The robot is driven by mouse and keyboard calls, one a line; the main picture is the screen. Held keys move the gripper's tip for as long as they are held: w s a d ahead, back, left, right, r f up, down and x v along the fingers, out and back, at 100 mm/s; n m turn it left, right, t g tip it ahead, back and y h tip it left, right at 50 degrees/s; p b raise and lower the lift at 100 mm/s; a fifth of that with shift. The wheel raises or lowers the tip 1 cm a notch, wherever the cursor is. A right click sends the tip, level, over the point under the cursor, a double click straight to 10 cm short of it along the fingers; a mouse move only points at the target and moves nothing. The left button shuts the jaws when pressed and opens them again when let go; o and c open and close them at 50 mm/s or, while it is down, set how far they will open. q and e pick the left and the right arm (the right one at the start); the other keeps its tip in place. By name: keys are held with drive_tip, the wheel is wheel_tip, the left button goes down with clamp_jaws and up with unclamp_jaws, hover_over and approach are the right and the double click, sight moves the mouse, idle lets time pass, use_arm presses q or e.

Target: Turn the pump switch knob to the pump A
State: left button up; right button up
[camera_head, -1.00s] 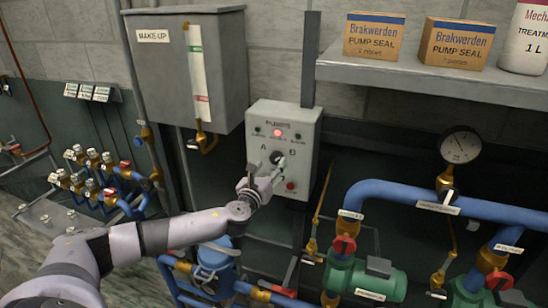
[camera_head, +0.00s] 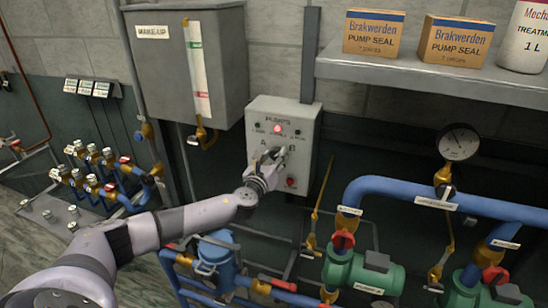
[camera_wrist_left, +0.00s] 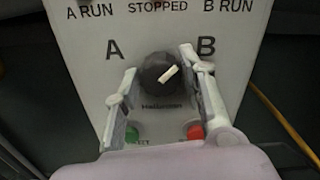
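The pump switch knob (camera_wrist_left: 156,74) is a round black dial with a white pointer on the grey pump control box (camera_head: 304,130). Its pointer tilts up and right, toward the letter B. The letter A (camera_wrist_left: 114,49) is printed at its upper left. My left gripper (camera_wrist_left: 157,65) is open at the panel, one finger on either side of the knob; I cannot tell whether they touch it. In the head view, my left gripper (camera_head: 272,158) covers most of the knob. My right gripper is not in view.
A red lamp (camera_head: 278,129) glows under the box's top labels. Green (camera_wrist_left: 132,134) and red (camera_wrist_left: 195,131) buttons sit below the knob. A grey tank (camera_head: 170,80) hangs left; a shelf (camera_head: 420,80) with boxes is at right. Blue pipes (camera_head: 400,193) run lower right.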

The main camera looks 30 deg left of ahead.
use_arm(q)
drive_tip(key=c, duration=0.7)
drive_tip(key=shift+o, duration=0.2)
drive_tip(key=n+b, duration=0.2)
drive_tip(key=n, duration=0.1)
drive_tip(key=shift+f+b, duration=0.25)
drive_tip(key=shift+b, duration=0.05)
drive_tip(key=n+b, duration=0.2)
drive_tip(key=n, duration=0.2)
drive_tip(key=shift+n, duration=0.4)
drive_tip(key=n+b, duration=0.2)
drive_tip(key=n, duration=0.3)
drive_tip(key=shift+a+r+n+b, duration=0.1)
drive_tip(key=shift+n+b, duration=0.4)
drive_tip(key=shift+n, duration=2)
